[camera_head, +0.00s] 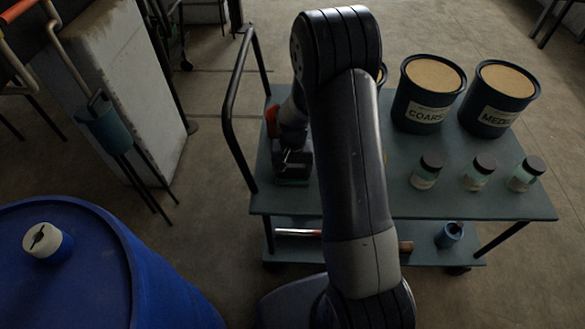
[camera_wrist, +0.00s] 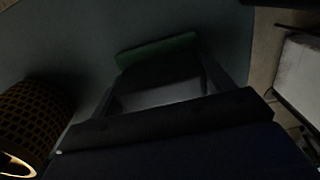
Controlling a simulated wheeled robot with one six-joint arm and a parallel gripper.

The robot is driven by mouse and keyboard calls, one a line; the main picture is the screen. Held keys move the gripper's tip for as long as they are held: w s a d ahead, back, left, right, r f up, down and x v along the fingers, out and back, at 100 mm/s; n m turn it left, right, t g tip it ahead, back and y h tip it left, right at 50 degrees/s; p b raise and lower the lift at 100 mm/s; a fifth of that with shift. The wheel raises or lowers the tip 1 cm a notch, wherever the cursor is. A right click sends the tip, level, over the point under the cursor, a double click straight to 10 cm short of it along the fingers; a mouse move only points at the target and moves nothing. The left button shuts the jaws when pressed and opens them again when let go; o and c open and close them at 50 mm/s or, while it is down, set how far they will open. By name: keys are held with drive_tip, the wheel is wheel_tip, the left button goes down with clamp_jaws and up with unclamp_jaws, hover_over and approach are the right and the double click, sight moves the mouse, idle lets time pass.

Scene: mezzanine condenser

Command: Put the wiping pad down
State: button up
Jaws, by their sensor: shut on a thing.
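The wiping pad (camera_head: 291,182) shows as a small dark green edge under my gripper (camera_head: 292,164), at the left end of the cart's top (camera_head: 400,197). In the wrist view the pad (camera_wrist: 155,50) is a green strip with a dark body, between the fingers of my gripper (camera_wrist: 165,82). My gripper is shut on it. The pad is low over the grey-green top; I cannot tell whether it touches it. My arm hides the middle of the cart.
Two dark tubs labelled COARSE (camera_head: 425,112) and MEDIUM (camera_head: 492,118) stand at the cart's back right. Three lidded jars (camera_head: 427,171) stand in front. A dark perforated cylinder (camera_wrist: 34,120) is near the gripper. A blue drum (camera_head: 90,275) stands lower left.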

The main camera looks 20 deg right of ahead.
sight(293, 165)
drive_tip(key=shift+f, duration=0.2)
drive_tip(key=o, duration=0.9)
drive_tip(key=shift+r, duration=0.2)
wheel_tip(293, 165, up, 12)
drive_tip(key=shift+r+p, duration=0.1)
drive_tip(key=shift+p, duration=0.45)
drive_tip(key=shift+f+b, duration=0.4)
drive_tip(key=shift+f, duration=3.85)
